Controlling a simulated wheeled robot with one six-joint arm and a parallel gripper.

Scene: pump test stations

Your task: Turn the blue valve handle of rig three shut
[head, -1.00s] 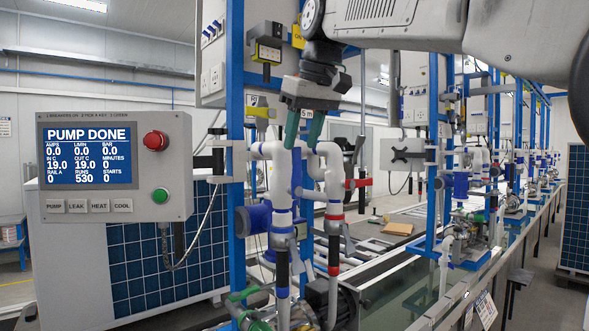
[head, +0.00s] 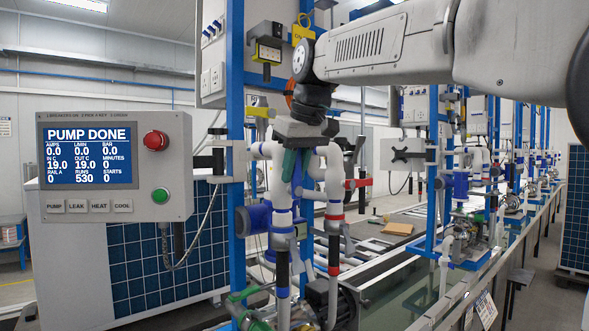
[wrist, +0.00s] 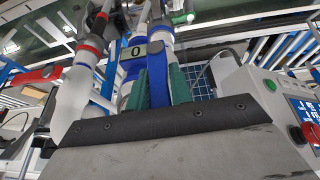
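The blue valve handle (wrist: 158,88) shows in the wrist view as a blue strip running toward the camera, between the two green fingers of my gripper (wrist: 158,92). Both fingers lie close along its sides. In the head view my gripper (head: 296,165) points down at the top of the white pipes (head: 280,192), and the fingers hide most of the handle.
A red-handled valve (head: 358,183) is right of the pipes. The control panel (head: 115,168) reading "PUMP DONE" stands at left, with a red button (head: 155,140). A blue upright (head: 236,150) stands close left of my gripper. More rigs line the bench at right.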

